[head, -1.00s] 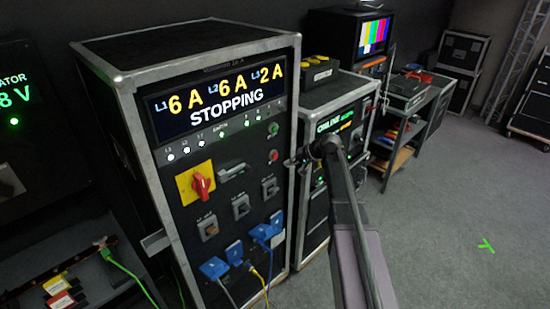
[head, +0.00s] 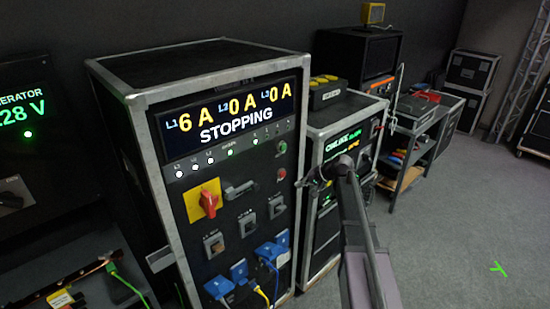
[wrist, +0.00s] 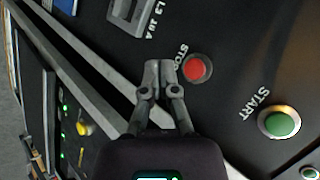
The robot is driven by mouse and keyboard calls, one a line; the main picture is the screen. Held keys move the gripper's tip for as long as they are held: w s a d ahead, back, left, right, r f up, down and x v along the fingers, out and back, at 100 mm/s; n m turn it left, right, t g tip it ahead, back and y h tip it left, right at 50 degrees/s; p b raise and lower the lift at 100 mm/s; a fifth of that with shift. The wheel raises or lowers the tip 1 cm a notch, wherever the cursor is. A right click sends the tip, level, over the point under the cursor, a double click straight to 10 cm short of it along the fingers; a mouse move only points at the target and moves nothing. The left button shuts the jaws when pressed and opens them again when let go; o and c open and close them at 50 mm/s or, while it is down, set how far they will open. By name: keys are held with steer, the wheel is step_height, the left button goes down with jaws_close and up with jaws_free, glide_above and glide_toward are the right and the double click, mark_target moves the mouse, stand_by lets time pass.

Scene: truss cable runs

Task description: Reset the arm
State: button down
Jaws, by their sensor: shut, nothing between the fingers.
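My arm reaches up from the lower right in the head view, its end at the right edge of the tall power rack (head: 210,115). My gripper (wrist: 160,70) is shut and empty in the wrist view. Its tips lie just left of the red STOP button (wrist: 197,69); I cannot tell whether they touch the panel. The green START button (wrist: 281,123) is to the right. In the head view my gripper (head: 301,184) is small, near the red button (head: 281,174). The display (head: 228,113) reads L1 6 A, L2 0 A, L3 0 A, STOPPING.
Blue plugs with cables (head: 240,277) sit low on the rack front. A red rotary switch (head: 208,203) is on a yellow plate. A smaller rack (head: 345,135), a dark monitor (head: 378,55) and a cart (head: 415,125) stand behind.

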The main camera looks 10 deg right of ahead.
steer(key=s+a+f+n+g+h, duration=0.1)
steer(key=s+f+n+g+h, duration=0.1)
steer(key=s, duration=1.1)
steer(key=s+a+f+n+g+h, duration=0.1)
steer(key=s+f+g+h, duration=0.2)
steer(key=s, duration=1.1)
steer(key=f+h, duration=0.1)
steer(key=h, duration=0.2)
steer(key=shift+s+f+n, duration=0.2)
steer(key=shift+s+n, duration=0.05)
steer(key=shift+n, duration=0.15)
